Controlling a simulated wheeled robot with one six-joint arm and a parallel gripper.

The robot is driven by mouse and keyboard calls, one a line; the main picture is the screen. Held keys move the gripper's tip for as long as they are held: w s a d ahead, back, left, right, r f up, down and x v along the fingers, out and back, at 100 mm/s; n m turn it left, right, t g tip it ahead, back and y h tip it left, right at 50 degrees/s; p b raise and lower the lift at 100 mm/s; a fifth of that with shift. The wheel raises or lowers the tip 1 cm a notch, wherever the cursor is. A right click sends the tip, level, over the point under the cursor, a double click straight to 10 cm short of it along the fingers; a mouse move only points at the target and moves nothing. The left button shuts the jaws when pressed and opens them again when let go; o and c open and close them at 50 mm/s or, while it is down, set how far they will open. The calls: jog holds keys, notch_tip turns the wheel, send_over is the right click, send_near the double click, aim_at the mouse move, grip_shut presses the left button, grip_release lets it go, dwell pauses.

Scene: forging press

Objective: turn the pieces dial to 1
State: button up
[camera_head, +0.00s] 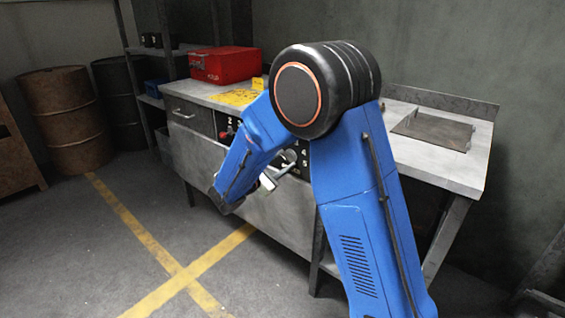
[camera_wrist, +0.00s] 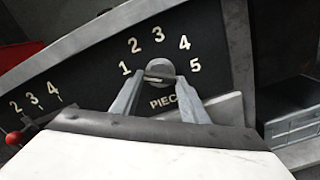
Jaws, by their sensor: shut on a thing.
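The pieces dial (camera_wrist: 159,68) is a round grey knob on a black panel in the wrist view. White numbers 1 to 5 curve over it, with 1 at its left and 5 at its right. The partly hidden label "PIEC" sits below it. My gripper (camera_wrist: 160,79) has one finger on each side of the knob and is shut on it. A bar crosses the knob between the fingertips; I cannot tell which number it points to. In the head view my gripper (camera_head: 270,181) is at the bench's front panel, and my blue arm hides much of it.
A red-knobbed lever (camera_wrist: 13,138) with its own number scale is left of the dial. A red box (camera_head: 224,65) and yellow sheet (camera_head: 236,97) lie on the bench (camera_head: 437,160). Barrels (camera_head: 66,118) stand at the left. The floor in front is clear.

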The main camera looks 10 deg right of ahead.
jog(key=shift+f, duration=0.1)
dwell(0.3)
jog(key=o, duration=1.1)
jog(key=shift+c, duration=0.2)
jog(key=v, duration=1.7)
jog(key=shift+s+a, duration=0.15)
jog(key=shift+a, duration=0.05)
